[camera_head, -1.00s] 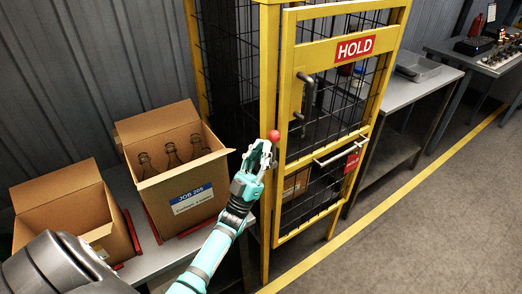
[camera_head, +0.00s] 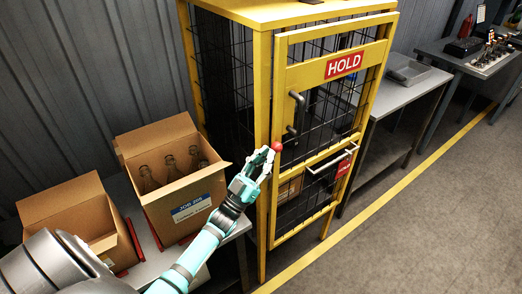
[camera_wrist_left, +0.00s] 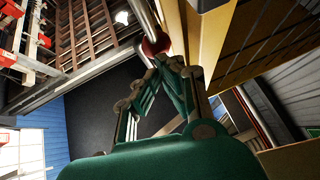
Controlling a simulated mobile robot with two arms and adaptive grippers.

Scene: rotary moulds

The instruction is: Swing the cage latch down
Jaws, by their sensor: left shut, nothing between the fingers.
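The yellow cage (camera_head: 263,120) has a door with black mesh and a HOLD sign. The red ball knob of the latch (camera_head: 276,147) sits by the door's left frame, at about mid height. In the left wrist view the knob (camera_wrist_left: 155,44) shows at the end of a metal rod running upward. My left gripper (camera_head: 264,158) is shut and empty, its fingertips at the knob. In the left wrist view the tips (camera_wrist_left: 170,64) are just below the knob, touching or nearly so. The rest of the latch is hard to make out in the head view. My right gripper is not in view.
Two open cartons, one with bottles (camera_head: 184,200) and one at the left (camera_head: 75,215), stand on a bench left of the cage. A door handle (camera_head: 297,98) and a pale bar (camera_head: 332,160) stick out from the door. Open floor (camera_head: 420,220) lies at the right.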

